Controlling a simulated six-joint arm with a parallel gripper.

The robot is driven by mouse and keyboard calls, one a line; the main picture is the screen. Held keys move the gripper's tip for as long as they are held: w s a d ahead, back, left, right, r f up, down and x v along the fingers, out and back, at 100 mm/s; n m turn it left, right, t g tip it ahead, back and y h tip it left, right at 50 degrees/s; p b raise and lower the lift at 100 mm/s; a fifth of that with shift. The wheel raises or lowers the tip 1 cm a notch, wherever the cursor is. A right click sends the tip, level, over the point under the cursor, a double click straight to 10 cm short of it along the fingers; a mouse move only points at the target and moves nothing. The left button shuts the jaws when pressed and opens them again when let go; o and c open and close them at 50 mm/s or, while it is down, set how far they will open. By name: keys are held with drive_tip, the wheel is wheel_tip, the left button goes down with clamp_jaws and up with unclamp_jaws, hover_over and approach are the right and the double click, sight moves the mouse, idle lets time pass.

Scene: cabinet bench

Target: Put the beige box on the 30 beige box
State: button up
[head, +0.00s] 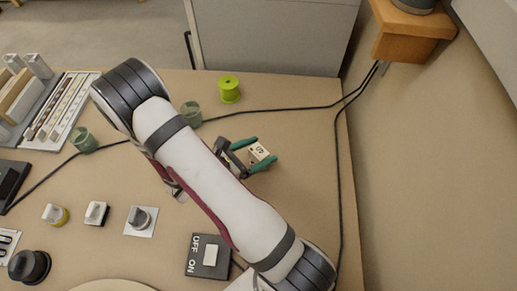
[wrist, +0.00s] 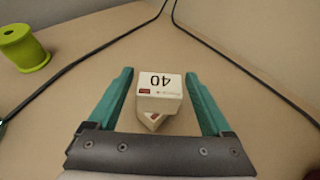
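A beige box (wrist: 159,84) marked 40, upside down in the wrist view, with a small red mark, lies between my fingers. It also shows in the head view (head: 259,152). A second beige piece (wrist: 150,123) with a red mark shows just below it in the wrist view, at a turned angle. I cannot tell whether it is under or beside the 40 box. No 30 label is readable. My gripper (wrist: 158,74) is open, its green fingers on either side of the 40 box with gaps on both sides. In the head view my arm hides part of the bench.
A lime green spool (head: 229,89) stands behind the gripper, also at left in the wrist view (wrist: 22,48). Black cables (head: 285,109) cross the bench. An OFF/ON switch (head: 209,257) and several knobs (head: 141,219) lie in front and left.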

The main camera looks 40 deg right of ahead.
drive_tip(key=shift+o, duration=0.3)
drive_tip(key=shift+r, duration=0.15)
drive_tip(key=v, duration=1.2)
drive_tip(key=s+a+r+m+g+y, duration=0.1)
drive_tip(key=s+r+m+g+y, duration=0.3)
drive_tip(key=s+r+m+y, duration=0.65)
drive_tip(key=s+a+r+m+t+y, duration=0.1)
drive_tip(key=s+a+m+t+y, duration=0.2)
drive_tip(key=a+m, duration=0.5)
drive_tip(key=m+y, duration=0.1)
drive_tip(key=m, duration=0.4)
drive_tip(key=shift+s+t+y, duration=0.35)
drive_tip(key=shift+s+t, duration=0.05)
